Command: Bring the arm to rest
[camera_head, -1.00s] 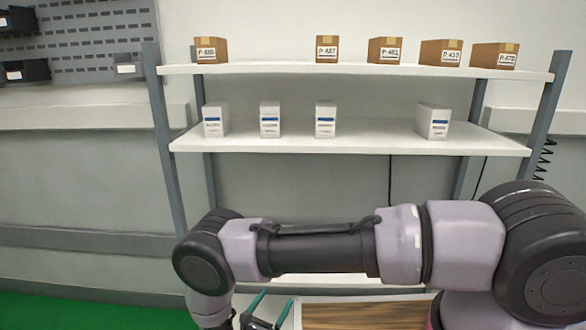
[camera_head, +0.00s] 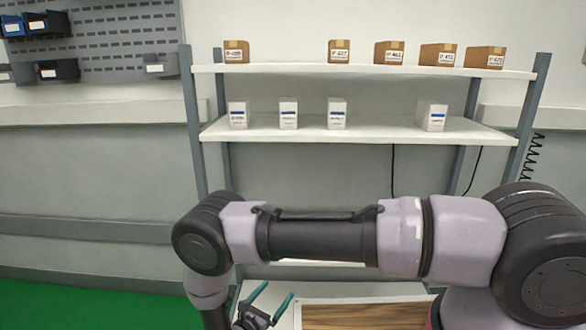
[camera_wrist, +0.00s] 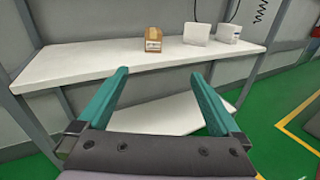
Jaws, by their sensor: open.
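My gripper (camera_head: 268,303) shows at the bottom of the head view, below the bent arm. Its two teal fingers stand apart, with nothing between them. In the wrist view my gripper (camera_wrist: 165,95) is also open and empty. It faces a white shelf (camera_wrist: 90,62) and touches nothing that I can see. The arm lies folded across the lower half of the head view.
A shelf rack (camera_head: 290,130) holds several brown boxes (camera_head: 388,53) on top and several white boxes (camera_head: 337,113) below. A wooden surface (camera_head: 365,316) is at the bottom. Bins (camera_head: 58,69) hang at the left. Green floor (camera_wrist: 270,120) is clear.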

